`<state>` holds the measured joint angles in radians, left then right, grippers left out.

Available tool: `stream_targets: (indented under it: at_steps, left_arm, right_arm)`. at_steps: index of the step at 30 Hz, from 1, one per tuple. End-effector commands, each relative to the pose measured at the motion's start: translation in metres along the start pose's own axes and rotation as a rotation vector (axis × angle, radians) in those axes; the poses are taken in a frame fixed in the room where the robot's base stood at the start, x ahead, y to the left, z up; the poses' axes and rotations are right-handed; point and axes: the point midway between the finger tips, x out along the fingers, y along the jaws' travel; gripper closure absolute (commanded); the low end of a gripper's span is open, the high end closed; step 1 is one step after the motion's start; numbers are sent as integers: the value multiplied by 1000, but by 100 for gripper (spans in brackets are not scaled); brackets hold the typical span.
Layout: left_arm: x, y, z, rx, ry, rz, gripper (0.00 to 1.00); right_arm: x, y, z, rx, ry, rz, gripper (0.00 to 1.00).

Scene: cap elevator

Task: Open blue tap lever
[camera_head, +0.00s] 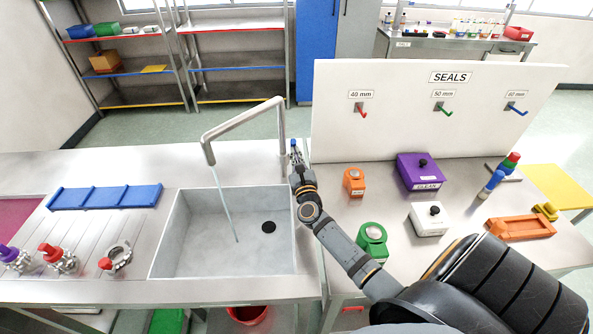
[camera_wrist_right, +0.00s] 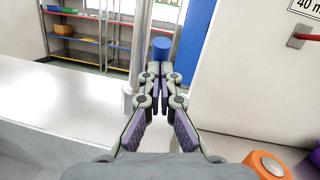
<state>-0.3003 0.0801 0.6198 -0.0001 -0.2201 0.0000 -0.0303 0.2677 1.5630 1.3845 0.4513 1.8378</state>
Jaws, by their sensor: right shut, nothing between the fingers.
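The steel tap (camera_head: 283,118) arches over the sink (camera_head: 166,235), and a thin stream of water (camera_head: 226,206) falls from its spout into the basin. The small blue tap lever (camera_head: 293,143) is at the tap's right side. In the right wrist view its blue end (camera_wrist_right: 161,50) shows just beyond my fingertips, beside the tap column (camera_wrist_right: 139,45). My right gripper (camera_head: 297,163) is shut and empty, with its tips (camera_wrist_right: 160,75) at or very near the lever; contact is hard to tell. My left gripper is not in view.
The white SEALS board (camera_head: 400,130) stands close to the right of my gripper. An orange box (camera_head: 354,181), a green box (camera_head: 372,240) and a purple box (camera_head: 420,172) stand on the right counter. The counter left of the tap is clear beyond the blue rack (camera_head: 105,196).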

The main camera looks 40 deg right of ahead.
Motion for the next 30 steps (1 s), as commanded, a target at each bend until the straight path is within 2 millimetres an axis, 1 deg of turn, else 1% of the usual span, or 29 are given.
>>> stream_targets:
  at_steps: [1, 6, 12, 30]
  left_arm:
    - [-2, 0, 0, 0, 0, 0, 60]
    - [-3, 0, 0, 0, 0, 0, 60]
    - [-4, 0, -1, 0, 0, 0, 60]
    - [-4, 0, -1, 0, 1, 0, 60]
  right_arm:
    - [4, -1, 4, 1, -2, 0, 100]
    - [13, -3, 8, -1, -1, 1, 100]
    - [19, -4, 11, 0, 0, 1, 100]
    - [22, -5, 12, 0, 0, 0, 100]
